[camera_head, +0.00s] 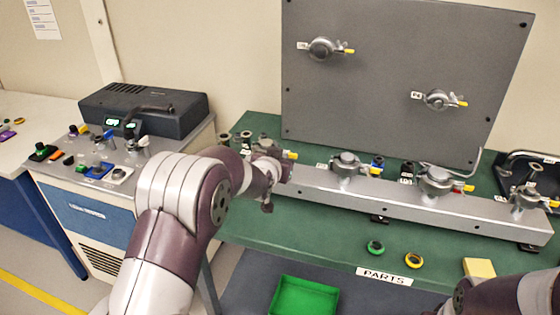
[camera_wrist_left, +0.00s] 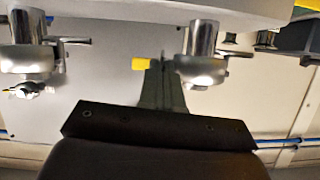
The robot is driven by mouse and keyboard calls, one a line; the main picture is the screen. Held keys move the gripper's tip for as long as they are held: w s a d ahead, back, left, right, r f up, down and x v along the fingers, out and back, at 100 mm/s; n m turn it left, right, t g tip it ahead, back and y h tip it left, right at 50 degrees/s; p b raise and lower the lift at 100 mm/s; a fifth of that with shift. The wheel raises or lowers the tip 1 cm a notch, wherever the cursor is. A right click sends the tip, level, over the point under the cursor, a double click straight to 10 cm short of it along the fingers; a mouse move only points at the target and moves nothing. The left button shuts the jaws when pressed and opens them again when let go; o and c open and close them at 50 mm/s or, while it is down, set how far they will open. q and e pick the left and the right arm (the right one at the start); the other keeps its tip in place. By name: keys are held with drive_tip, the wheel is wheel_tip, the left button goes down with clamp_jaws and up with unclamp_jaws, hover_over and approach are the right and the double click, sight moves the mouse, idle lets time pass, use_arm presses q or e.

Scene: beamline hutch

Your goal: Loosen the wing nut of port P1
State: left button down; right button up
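A grey rail (camera_head: 390,202) on the green bench carries a row of metal ports with yellow-tipped wing nuts. The leftmost port (camera_head: 268,147) is partly hidden by my left arm; I cannot read its label. Its yellow tip (camera_head: 291,154) shows on its right. My left gripper (camera_wrist_left: 163,75) reaches this end of the rail. In the left wrist view its dark fingers stand close together beside a yellow tip (camera_wrist_left: 141,64), between two metal fittings. Whether they touch or grip the wing nut cannot be made out. My right arm enters at lower right, its gripper out of frame.
More ports sit along the rail (camera_head: 348,165) and on the upright grey panel (camera_head: 400,75). A green tray (camera_head: 304,297), a green ring (camera_head: 375,247), a yellow ring (camera_head: 413,260) and a yellow block (camera_head: 479,267) lie in front. A control console (camera_head: 100,165) stands left.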

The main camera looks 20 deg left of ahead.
use_arm(q)
drive_tip(key=shift+r, duration=0.25)
drive_tip(key=c, duration=1.3)
unclamp_jaws()
drive_tip(key=shift+w, duration=0.1)
drive_tip(key=shift+f, duration=0.15)
drive_tip(key=shift+f, duration=0.1)
